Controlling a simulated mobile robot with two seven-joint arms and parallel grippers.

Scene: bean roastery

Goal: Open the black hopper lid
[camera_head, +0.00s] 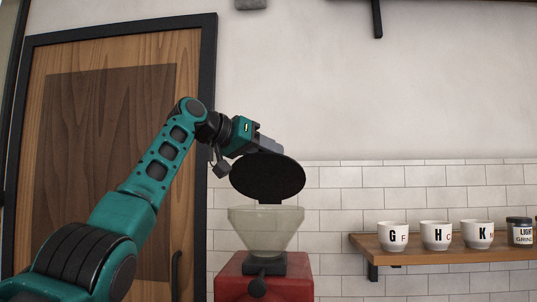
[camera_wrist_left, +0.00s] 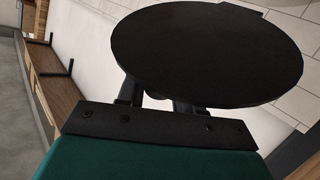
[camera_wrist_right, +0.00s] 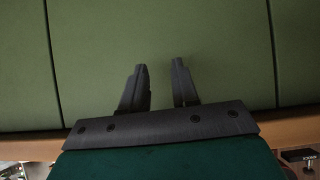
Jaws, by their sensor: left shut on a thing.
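The black hopper lid (camera_head: 267,176) is a round disc, tilted up above the clear hopper (camera_head: 265,230) of a red grinder (camera_head: 237,282). The hopper's mouth shows uncovered below it. My left gripper (camera_head: 268,147) is at the lid's upper edge and shut on it. In the left wrist view the lid (camera_wrist_left: 205,50) fills the upper middle and hides the fingertips. My right gripper (camera_wrist_right: 159,72) shows only in the right wrist view. Its fingers are apart with nothing between them, in front of a green panelled surface (camera_wrist_right: 210,35).
A wooden door (camera_head: 110,120) with a black frame stands behind my left arm. The wall above the grinder is clear.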

